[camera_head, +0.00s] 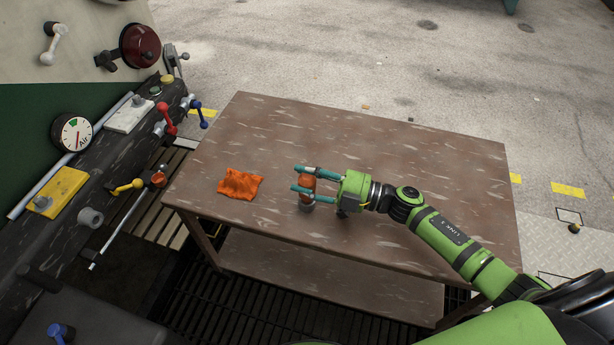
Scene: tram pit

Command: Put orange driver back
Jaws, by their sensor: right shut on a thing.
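My right gripper (302,180) reaches in from the right with teal fingers over the brown table. It is shut on the orange driver (307,184), a short, upright orange thing with a greyish lower end at or just above the tabletop. The fingers cover part of it, so its full shape is hidden, and I cannot tell whether its lower end touches the table. My left gripper is not in view.
A crumpled orange cloth (240,184) lies on the brown table (400,160), left of the gripper. A control panel with a gauge (72,133), a red lever (167,118) and a yellow lever (127,186) stands at the left. The table's far and right parts are clear.

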